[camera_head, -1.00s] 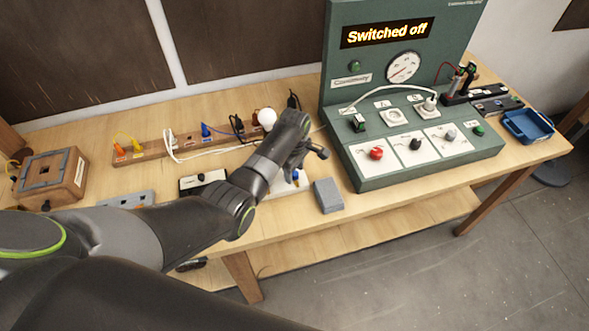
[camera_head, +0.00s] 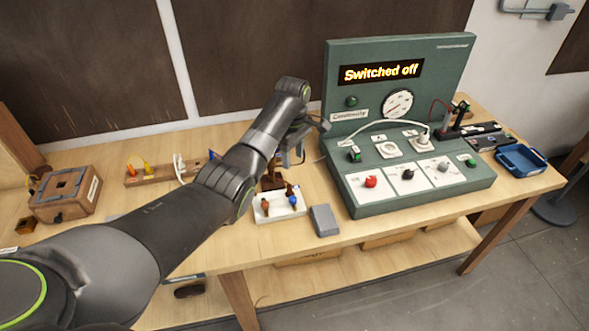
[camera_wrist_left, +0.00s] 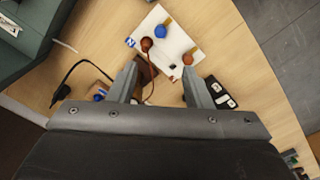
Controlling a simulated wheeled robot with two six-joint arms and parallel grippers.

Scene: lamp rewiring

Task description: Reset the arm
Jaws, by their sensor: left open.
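My left arm reaches in from the left in the head view. Its gripper (camera_head: 298,150) hangs above the bench, just left of the green test panel (camera_head: 345,195). In the left wrist view the two fingers (camera_wrist_left: 160,85) are spread apart with nothing between them. Below them lies a white tray (camera_wrist_left: 178,42) with a blue piece and brown pieces on it. The tray also shows in the head view (camera_head: 268,215), below the gripper. The arm hides part of the bench behind it. My right gripper is not in view.
A grey block (camera_head: 324,220) lies right of the tray. A wooden box (camera_head: 66,193) stands at the left and a blue bin (camera_head: 521,160) at the right. The bench front left of the tray is fairly clear.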

